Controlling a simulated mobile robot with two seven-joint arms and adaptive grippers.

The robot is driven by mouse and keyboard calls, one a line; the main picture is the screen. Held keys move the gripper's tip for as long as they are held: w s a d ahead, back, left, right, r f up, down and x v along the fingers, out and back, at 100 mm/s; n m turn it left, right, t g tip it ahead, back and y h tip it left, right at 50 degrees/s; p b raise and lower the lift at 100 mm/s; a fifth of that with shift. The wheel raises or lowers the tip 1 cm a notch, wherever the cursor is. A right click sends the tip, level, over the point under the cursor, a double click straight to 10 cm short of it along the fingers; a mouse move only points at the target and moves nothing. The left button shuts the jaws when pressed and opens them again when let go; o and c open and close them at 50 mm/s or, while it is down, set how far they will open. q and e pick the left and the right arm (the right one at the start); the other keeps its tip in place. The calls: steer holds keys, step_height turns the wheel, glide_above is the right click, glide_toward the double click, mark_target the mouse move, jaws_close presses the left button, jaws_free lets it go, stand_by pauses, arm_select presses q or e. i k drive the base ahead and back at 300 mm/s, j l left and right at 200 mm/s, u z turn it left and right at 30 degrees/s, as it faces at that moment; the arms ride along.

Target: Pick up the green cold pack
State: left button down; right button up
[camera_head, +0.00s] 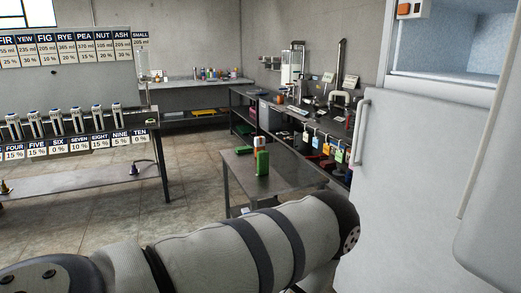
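Two green things stand out on the small dark table (285,174) in the middle of the view. One is an upright green block (262,163) with a white and orange item (260,142) just behind or above it. The other is a low, flat green piece (244,150) at the table's far left corner. Both are small here, and I cannot tell for sure which is the cold pack. A grey arm of mine crosses the bottom of the view in front of the table. Neither of my grippers shows.
A white cabinet (405,190) with handles fills the right side, its bluish upper compartment (455,45) in view. A dark bench (310,140) with equipment and coloured tags runs along the right wall. A rack with labels (80,150) stands left. Floor between is clear.

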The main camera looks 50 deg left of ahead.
mark_target(262, 155)
steer(key=u, duration=1.25)
